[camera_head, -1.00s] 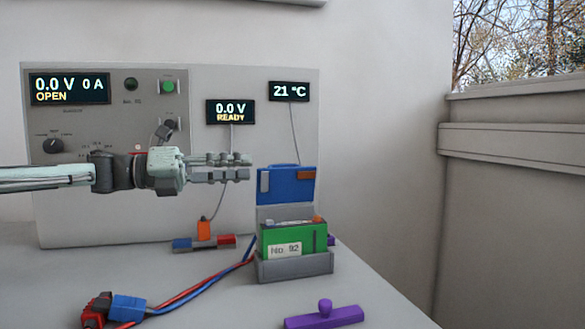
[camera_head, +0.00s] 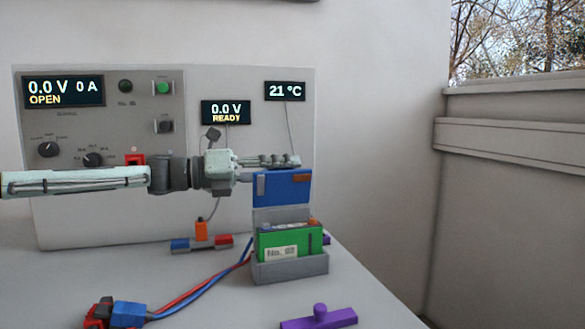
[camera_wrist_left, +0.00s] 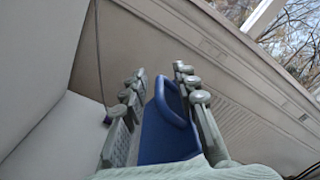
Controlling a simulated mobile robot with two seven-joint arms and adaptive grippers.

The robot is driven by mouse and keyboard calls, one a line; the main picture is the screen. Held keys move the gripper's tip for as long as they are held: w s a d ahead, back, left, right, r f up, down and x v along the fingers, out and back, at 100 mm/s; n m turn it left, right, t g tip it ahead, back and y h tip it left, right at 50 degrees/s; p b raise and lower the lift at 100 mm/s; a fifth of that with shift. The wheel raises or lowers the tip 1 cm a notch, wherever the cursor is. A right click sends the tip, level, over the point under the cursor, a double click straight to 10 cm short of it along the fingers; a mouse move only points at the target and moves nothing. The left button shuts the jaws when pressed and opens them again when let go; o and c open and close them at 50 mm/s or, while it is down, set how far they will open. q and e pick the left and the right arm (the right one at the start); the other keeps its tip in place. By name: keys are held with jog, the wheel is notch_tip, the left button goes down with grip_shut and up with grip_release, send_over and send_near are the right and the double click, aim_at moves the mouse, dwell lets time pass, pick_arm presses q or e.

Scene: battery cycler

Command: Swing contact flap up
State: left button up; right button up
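The blue contact flap (camera_head: 282,189) stands raised at the back of the grey battery holder (camera_head: 290,271), with an orange-brown patch and a grey patch on its face. A green battery (camera_head: 283,242) labelled "No. 92" sits in the holder. My left gripper (camera_head: 293,160) reaches in from the left, level with the flap's top edge. In the left wrist view the flap (camera_wrist_left: 165,130) shows between the two spread fingers of the gripper (camera_wrist_left: 160,88). The fingers look open, with a gap beside the flap; contact cannot be told. My right gripper is not in view.
A panel (camera_head: 110,215) with displays and knobs stands behind. A purple handled bar (camera_head: 319,318) lies in front of the holder. Red and blue cables end in a connector (camera_head: 128,314) at front left. A blue-red block (camera_head: 200,243) with an orange plug lies by the panel.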

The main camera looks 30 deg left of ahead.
pick_arm(q)
jog(key=shift+x, duration=0.95)
jog(key=shift+f, duration=0.1)
grip_shut()
